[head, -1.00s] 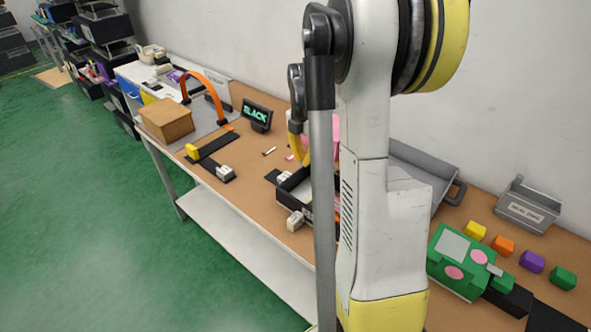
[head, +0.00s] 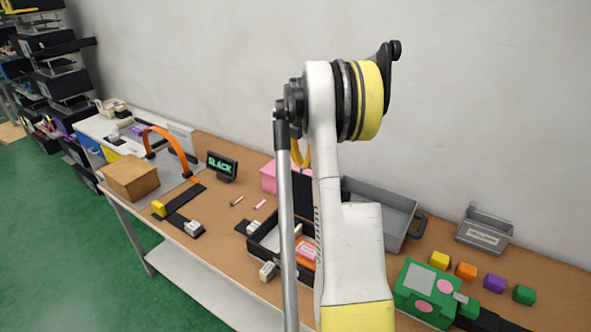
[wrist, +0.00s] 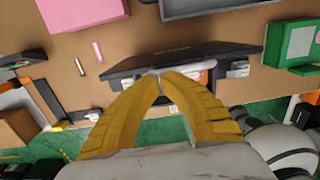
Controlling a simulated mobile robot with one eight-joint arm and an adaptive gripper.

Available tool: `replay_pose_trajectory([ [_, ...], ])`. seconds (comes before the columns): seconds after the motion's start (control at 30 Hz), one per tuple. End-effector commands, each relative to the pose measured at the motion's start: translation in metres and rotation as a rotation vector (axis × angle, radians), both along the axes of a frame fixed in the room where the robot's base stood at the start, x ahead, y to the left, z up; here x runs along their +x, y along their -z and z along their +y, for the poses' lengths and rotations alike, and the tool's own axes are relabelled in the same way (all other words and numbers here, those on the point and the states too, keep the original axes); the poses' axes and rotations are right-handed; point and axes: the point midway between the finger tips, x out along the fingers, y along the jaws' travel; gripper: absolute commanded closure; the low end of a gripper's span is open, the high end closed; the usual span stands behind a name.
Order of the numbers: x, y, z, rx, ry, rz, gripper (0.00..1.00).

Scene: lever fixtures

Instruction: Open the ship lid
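The ship box (head: 262,252) is a black open-topped box on the brown table, partly hidden behind my arm in the head view. A dark panel (head: 303,196), which looks like its lid, stands raised at the box's back. In the wrist view the lid (wrist: 215,54) is a wide dark slab just beyond my fingertips, with the box's pale and orange-pink contents below it. My gripper (wrist: 160,74) has its yellow fingertips together in front of the lid; I cannot tell whether they touch it. In the head view, only a yellow bit of it shows above the panel.
A pink box (head: 270,176) stands behind the black box, and a grey tray (head: 385,212) to its right. A green device (head: 425,290) and several coloured blocks are farther right. A small sign (head: 222,166) and a brown box (head: 130,179) are left.

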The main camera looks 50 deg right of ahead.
Motion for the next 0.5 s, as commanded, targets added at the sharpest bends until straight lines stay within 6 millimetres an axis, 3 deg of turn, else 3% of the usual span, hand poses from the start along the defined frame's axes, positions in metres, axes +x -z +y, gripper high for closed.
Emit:
replay_pose_trajectory([
  [0.2, 0.001, 0.000, -0.014, 0.000, 0.001, 0.000, 1.00],
  [0.5, 0.001, 0.001, -0.017, 0.000, 0.001, 0.000, 1.00],
])
